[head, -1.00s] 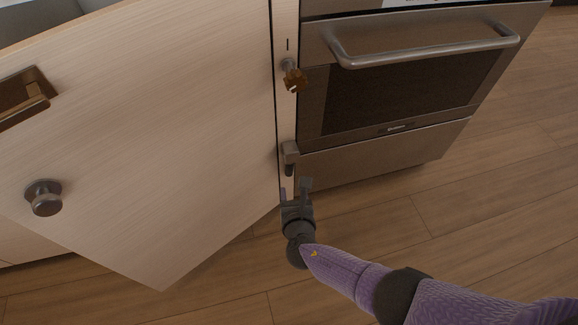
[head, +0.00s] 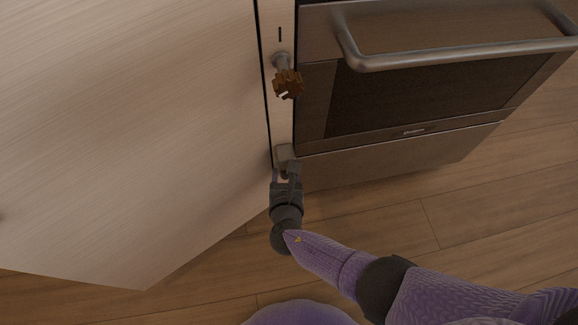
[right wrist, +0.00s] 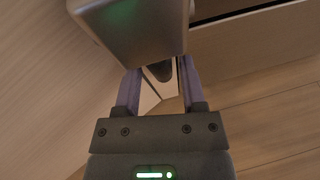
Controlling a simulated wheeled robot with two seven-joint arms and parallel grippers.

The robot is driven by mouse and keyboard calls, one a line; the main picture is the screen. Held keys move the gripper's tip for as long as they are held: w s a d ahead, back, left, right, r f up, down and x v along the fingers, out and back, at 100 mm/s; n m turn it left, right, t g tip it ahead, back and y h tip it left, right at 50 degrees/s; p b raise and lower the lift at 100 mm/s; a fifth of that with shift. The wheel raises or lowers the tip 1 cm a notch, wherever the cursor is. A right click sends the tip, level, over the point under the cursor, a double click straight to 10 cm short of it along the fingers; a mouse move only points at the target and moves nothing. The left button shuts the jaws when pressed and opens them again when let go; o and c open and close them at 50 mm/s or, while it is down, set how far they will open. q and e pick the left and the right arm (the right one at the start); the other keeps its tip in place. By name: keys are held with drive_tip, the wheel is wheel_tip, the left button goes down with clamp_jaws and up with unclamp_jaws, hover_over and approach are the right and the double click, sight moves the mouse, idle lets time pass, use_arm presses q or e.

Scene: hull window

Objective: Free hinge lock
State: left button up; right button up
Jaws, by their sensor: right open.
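The grey metal lock piece (head: 285,153) sits on the narrow pale strip between the open door and the oven, below a brown toothed knob (head: 287,85). I take this grey piece to be the hinge lock. My right gripper (head: 286,172) is just below it, pointing up at it. In the right wrist view the grey block (right wrist: 132,32) fills the top, and a dark rounded stub (right wrist: 158,71) below it lies between the open fingers (right wrist: 158,88). I cannot tell whether the fingers touch the stub. My left gripper is not in view.
A large pale wooden door panel (head: 130,130) stands to the left of my right gripper. A steel oven (head: 420,100) with a bar handle (head: 455,52) is close on the right. Open wooden floor (head: 400,225) lies below.

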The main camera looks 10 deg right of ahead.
clamp_jaws()
idle(1.5)
